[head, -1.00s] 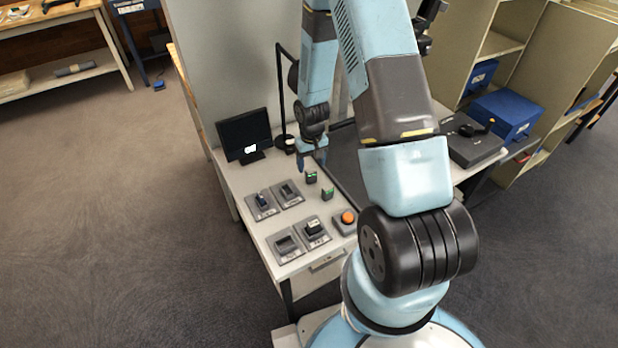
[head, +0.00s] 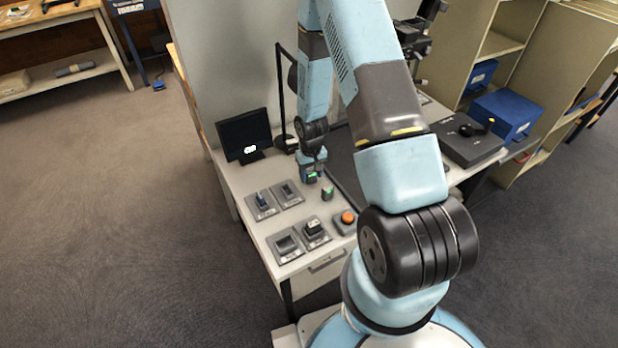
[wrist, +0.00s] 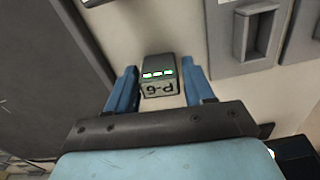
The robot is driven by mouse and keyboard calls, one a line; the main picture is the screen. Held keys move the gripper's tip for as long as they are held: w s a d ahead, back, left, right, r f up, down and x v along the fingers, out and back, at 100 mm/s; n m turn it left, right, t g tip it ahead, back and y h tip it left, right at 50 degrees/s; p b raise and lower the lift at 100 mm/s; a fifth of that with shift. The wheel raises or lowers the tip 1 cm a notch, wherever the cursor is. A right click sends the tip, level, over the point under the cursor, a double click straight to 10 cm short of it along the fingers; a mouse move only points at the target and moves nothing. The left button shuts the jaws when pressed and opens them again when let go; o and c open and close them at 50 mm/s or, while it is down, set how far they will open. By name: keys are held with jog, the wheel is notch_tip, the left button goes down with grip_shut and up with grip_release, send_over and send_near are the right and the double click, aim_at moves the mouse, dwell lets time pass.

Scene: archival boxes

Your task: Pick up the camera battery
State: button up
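My gripper (wrist: 161,90) is open, with one finger on each side and narrow gaps visible beside the battery. In the head view my gripper (head: 313,173) is low over the bench at the far battery (head: 311,178), which is partly hidden by it. A second, similar battery with a green top (head: 327,193) stands a little nearer.
Several grey charger docks (head: 286,243) lie on the bench, some holding dark items. An orange button (head: 348,217) is at the right, a monitor (head: 244,136) at the back left, and a dark mat (head: 346,165) beside my gripper. A lamp (head: 282,100) stands behind.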

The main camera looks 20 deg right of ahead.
jog(key=c, duration=0.7)
